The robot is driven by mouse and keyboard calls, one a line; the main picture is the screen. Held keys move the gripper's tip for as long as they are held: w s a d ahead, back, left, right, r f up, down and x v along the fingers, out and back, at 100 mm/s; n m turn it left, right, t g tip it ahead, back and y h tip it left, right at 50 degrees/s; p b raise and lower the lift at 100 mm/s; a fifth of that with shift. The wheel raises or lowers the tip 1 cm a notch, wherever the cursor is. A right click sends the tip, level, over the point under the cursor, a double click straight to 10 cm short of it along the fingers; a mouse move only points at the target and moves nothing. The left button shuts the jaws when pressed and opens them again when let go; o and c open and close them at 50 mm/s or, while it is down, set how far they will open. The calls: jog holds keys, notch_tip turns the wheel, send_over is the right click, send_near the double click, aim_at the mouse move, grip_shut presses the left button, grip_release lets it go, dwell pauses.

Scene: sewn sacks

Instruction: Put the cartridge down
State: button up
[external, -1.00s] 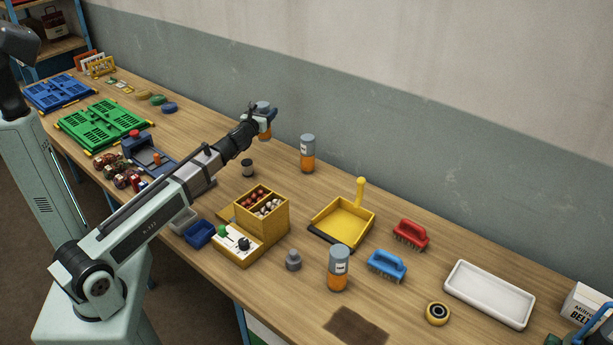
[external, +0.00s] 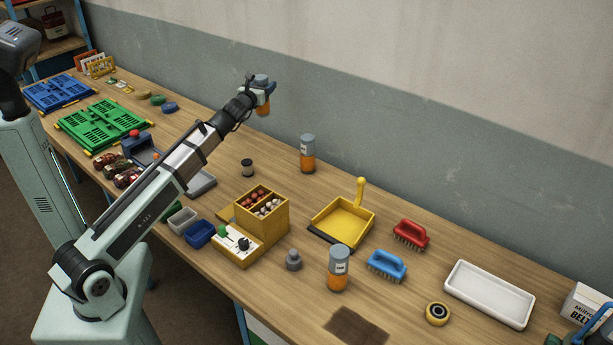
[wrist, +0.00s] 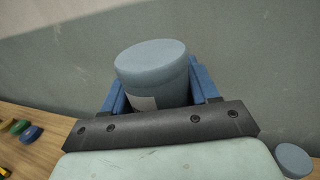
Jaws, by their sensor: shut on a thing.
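My gripper (external: 268,90) is shut on a cartridge (external: 262,107) with a grey-blue top and an orange lower part. It holds the cartridge upright in the air above the far side of the bench. In the wrist view the grey-blue top of the held cartridge (wrist: 152,62) sits between the blue fingers, and its lower part is hidden. A second cartridge (external: 307,155) of the same look stands on the bench near the wall. A third cartridge (external: 339,270) stands near the front edge.
On the wooden bench (external: 325,190) are a yellow dustpan (external: 345,222), a wooden box with balls (external: 262,222), red (external: 410,234) and blue (external: 386,265) brushes, and a white tray (external: 489,294). A small dark-topped jar (external: 247,167) stands left of the second cartridge. Green and blue crates lie far left.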

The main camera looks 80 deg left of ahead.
jog(key=shift+w+d+r, duration=0.1)
jog(key=shift+w+r, duration=0.1)
jog(key=shift+r, duration=0.25)
jog(key=shift+w+d+r, duration=0.1)
jog(key=shift+w+r, duration=0.1)
jog(key=shift+r, duration=0.2)
jog(key=w+d+t, duration=0.1)
jog(key=w+d, duration=0.4)
jog(key=w, duration=0.3)
jog(key=w+d+f+m+h, duration=0.1)
jog(key=w+d, duration=0.3)
jog(key=w, duration=0.4)
jog(key=w+d+t, duration=0.1)
jog(key=w+d, duration=0.4)
jog(key=w, duration=0.2)
jog(key=w+d+m+t+h, duration=0.1)
jog(key=w+d, duration=0.8)
jog(key=d, duration=0.3)
jog(key=w+d, duration=1)
jog(key=d, duration=0.3)
notch_tip(320, 180, down, 20)
jog(key=shift+s, duration=0.2)
jog(key=shift+f+m, duration=0.25)
jog(key=shift+m, duration=0.05)
